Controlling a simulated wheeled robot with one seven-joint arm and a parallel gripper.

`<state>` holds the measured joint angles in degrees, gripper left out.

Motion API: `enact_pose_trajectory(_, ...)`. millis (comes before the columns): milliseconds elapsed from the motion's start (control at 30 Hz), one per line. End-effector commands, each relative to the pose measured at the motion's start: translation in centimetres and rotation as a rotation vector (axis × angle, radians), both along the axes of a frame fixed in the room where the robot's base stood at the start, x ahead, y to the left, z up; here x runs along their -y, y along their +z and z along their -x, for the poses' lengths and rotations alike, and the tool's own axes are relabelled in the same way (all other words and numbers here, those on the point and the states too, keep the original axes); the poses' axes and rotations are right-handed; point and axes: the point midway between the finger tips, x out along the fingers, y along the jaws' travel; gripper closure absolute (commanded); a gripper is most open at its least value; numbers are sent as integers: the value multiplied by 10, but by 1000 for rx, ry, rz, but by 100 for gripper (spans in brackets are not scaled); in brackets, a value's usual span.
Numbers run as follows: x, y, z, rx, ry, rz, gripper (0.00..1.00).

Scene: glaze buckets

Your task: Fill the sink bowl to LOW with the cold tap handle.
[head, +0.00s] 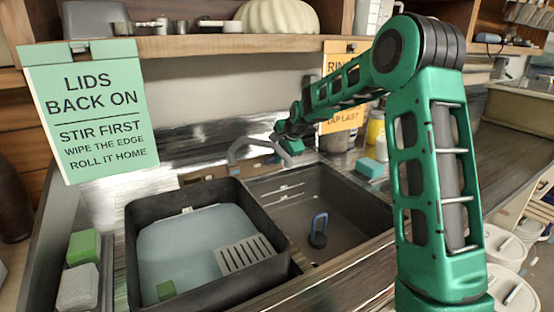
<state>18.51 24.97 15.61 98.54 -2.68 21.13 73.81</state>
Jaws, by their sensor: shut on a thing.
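The sink bowl (345,210) is the dark basin right of centre, with pale level marks on its back wall. A plug with a blue loop handle (318,232) stands on its floor. I cannot make out water in this bowl. The grey curved tap spout (243,145) rises behind the basins. My gripper (291,146) reaches down just right of the spout and is shut at the tap. The cold tap handle is hidden behind my gripper, and the fingertips are too small to see clearly.
A black tub (135,245) at left holds blue-grey water, a grey slotted piece (245,254) and a green block (166,289). Green and grey sponges (83,247) lie left of it. A shelf (230,44) and hanging signs are above. A teal block (369,168) sits right.

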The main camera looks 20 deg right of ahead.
Motion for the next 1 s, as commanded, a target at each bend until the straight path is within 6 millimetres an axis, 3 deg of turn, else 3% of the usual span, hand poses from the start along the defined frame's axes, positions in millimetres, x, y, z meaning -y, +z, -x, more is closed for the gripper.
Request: enact_pose_trajectory(1000, -6, 8, -9, 68, 606, 444, 100)
